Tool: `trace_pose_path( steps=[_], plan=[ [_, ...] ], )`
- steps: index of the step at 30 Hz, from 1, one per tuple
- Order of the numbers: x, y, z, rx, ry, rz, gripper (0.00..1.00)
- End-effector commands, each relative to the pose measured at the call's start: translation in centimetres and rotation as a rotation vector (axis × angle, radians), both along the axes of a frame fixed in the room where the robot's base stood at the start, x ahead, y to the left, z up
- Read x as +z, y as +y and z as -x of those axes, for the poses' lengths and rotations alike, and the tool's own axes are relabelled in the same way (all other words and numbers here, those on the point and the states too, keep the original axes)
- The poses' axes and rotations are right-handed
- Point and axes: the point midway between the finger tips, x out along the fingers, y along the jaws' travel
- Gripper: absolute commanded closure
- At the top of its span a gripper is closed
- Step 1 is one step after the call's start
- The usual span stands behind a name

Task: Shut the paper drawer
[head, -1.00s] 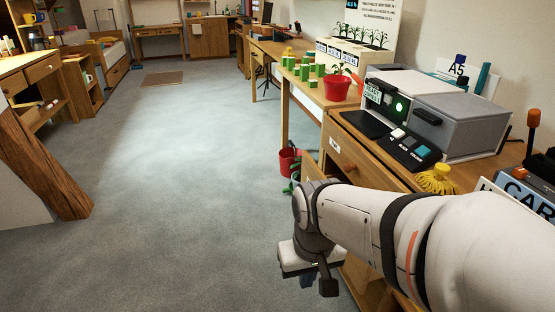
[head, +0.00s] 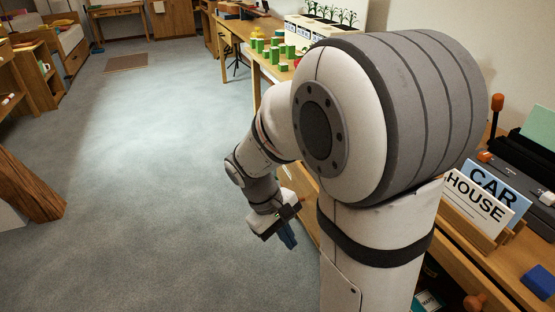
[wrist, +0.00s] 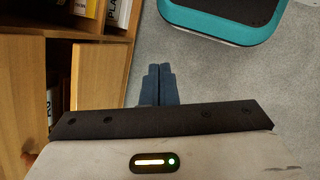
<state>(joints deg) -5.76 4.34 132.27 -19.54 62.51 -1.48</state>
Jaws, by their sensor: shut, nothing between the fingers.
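My gripper (head: 289,240) hangs low over the floor in the head view, beside the wooden desk front (head: 306,212). Its blue fingers (wrist: 158,84) are together and empty in the wrist view. My arm covers most of the desk front in the head view, so I cannot make out the paper drawer there. The wrist view shows a wooden cabinet (wrist: 92,58) on the left with binders inside, and a pale wooden panel (wrist: 20,75) at its side. I cannot tell whether this panel belongs to the drawer. The fingers are apart from the wood.
CAR (head: 490,190) and HOUSE (head: 478,205) signs stand in a holder on the desk at right. Green blocks (head: 275,50) stand on the table further back. A slanted timber (head: 30,187) is at the left. The carpet (head: 150,150) between is open.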

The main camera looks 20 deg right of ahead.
Motion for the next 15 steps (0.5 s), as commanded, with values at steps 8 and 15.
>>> trace_pose_path(
  steps=[8,15],
  plan=[
    [-0.9,-2.2,-5.0,0.271,0.318,0.265,1.0],
    [-3.3,-3.1,-9.5,0.511,0.553,0.504,1.0]
  ],
)
